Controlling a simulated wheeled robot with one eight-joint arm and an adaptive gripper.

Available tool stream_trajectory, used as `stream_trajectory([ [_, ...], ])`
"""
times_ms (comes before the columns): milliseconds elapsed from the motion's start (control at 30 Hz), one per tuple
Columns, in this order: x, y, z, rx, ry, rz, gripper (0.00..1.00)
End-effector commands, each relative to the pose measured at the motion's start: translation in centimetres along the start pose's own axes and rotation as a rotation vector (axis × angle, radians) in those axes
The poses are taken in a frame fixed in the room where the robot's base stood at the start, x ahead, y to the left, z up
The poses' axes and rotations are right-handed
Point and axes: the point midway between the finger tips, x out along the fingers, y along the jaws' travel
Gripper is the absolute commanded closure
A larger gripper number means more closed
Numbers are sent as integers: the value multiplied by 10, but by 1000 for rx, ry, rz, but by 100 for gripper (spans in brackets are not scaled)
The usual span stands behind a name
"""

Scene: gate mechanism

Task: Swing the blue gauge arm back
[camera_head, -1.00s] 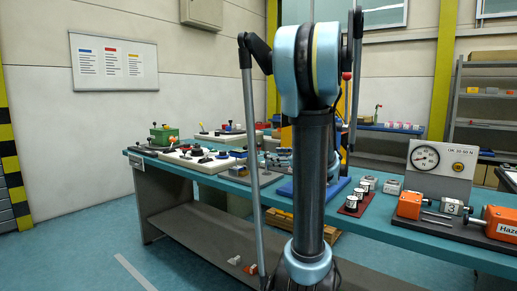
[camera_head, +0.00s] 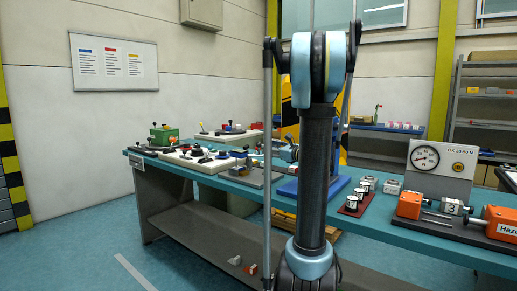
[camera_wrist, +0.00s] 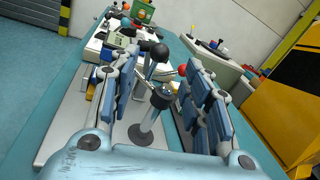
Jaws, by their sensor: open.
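In the wrist view my gripper (camera_wrist: 160,100) is open, with its two blue-padded fingers spread apart. Between them stands a short grey post (camera_wrist: 150,122) on a round base, with a dark head and a lever ending in a black ball knob (camera_wrist: 158,52). A small red ball (camera_wrist: 182,70) shows near the right finger. I see nothing clamped between the pads. I cannot surely pick out the blue gauge arm in either view. In the head view a blue base plate (camera_head: 336,187) lies on the bench, partly behind my arm, which hides my gripper there.
The long teal bench (camera_head: 400,229) carries pale panels with levers (camera_head: 200,160) at left. A dark red tray (camera_head: 351,208) with small blocks, a dial gauge panel (camera_head: 440,160) and orange blocks (camera_head: 409,204) stand at right. Small pieces lie on the lower shelf.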

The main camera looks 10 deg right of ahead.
Motion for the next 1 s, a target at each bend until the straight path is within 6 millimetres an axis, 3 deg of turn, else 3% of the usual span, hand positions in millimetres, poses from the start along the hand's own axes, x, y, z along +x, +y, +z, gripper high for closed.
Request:
stream_trajectory([
  [300, 54, 1, 0, 0, -1, 3, 56],
  [500, 78, 1, 0, 0, 0, 3, 56],
  [967, 88, 0, 0, -1, 0, 0, 56],
  [1000, 88, 0, 0, -1, 0, 0, 63],
])
